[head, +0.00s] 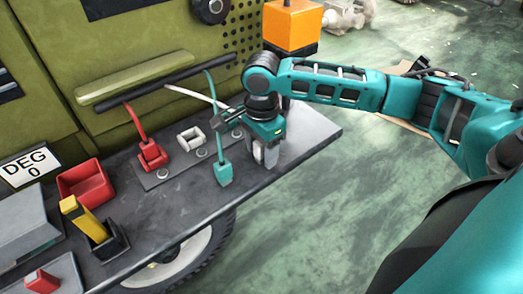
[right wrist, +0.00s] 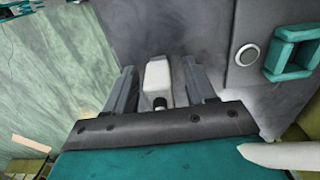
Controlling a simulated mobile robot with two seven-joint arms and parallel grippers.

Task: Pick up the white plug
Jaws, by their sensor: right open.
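The white plug (right wrist: 158,75) shows in the right wrist view, between the two fingers of my right gripper (right wrist: 160,90). Both fingers stand apart, one on each side of it, with small gaps visible. In the head view, my right gripper (head: 265,154) points down over the right part of the dark shelf and mostly hides the plug. A white cable (head: 190,95) runs from the green panel toward the gripper; a white length (right wrist: 278,156) also shows at the lower right of the wrist view. My left gripper is not in view.
The dark shelf (head: 165,215) holds a teal plug (head: 223,172), a red plug (head: 151,154), a white square socket (head: 190,138), a red bin (head: 85,184) and a yellow-handled item (head: 84,218). A teal frame (right wrist: 293,60) shows in the wrist view. An orange box (head: 291,26) stands behind the gripper.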

